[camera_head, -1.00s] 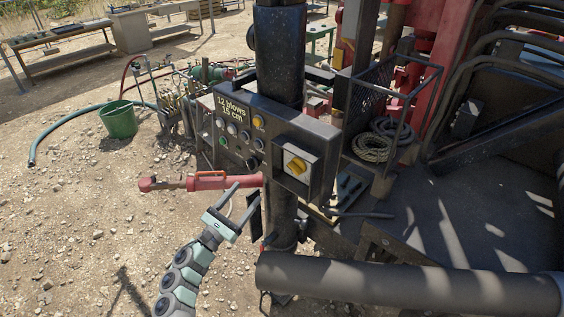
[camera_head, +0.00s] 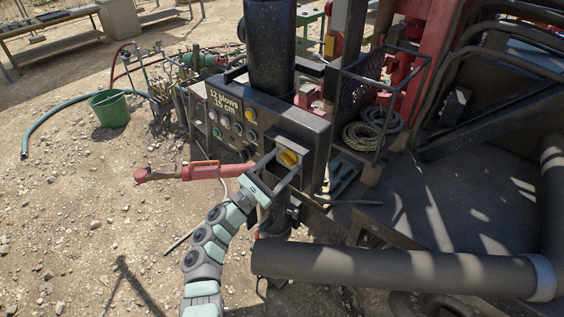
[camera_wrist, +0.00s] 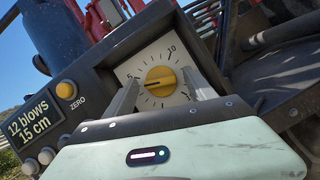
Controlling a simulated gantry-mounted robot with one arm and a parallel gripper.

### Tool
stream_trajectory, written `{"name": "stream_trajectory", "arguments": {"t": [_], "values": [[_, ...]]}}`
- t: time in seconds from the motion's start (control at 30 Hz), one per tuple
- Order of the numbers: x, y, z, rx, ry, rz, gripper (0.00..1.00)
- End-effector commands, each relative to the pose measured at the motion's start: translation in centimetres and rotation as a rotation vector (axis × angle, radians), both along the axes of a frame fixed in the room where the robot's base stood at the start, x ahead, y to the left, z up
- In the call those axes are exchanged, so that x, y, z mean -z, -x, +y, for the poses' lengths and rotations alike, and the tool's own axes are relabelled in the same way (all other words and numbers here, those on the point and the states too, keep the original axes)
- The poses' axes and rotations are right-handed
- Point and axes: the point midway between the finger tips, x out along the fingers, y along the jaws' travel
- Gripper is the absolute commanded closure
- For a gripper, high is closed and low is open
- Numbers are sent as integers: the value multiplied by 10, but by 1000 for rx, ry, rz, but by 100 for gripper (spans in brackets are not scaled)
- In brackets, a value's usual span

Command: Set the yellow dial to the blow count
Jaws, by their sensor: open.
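The yellow dial (camera_head: 288,157) sits on a white, numbered plate at the right end of the dark control panel (camera_head: 232,140). In the wrist view the yellow dial (camera_wrist: 160,81) has a dark line reaching to its left side, and a "10" is legible at the plate's upper right. My gripper (camera_head: 279,166) is open in front of the dial. In the wrist view its fingers stand left and right of the dial; I cannot tell whether they touch it. The display (camera_wrist: 35,120) reads "12 blows 15 cm".
A yellow button (camera_wrist: 66,89) marked "ZERO" and several other buttons are left of the dial. A thick dark pipe (camera_head: 390,270) crosses below right. A black column (camera_head: 269,50) rises behind the panel.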

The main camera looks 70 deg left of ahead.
Motion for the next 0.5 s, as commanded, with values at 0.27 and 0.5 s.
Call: {"name": "stream_trajectory", "arguments": {"t": [0.27, 0.5], "values": [[0, -2, 1, 0, 0, 1, 36], [0, -1, 1, -1, 1, 0, 54]]}}
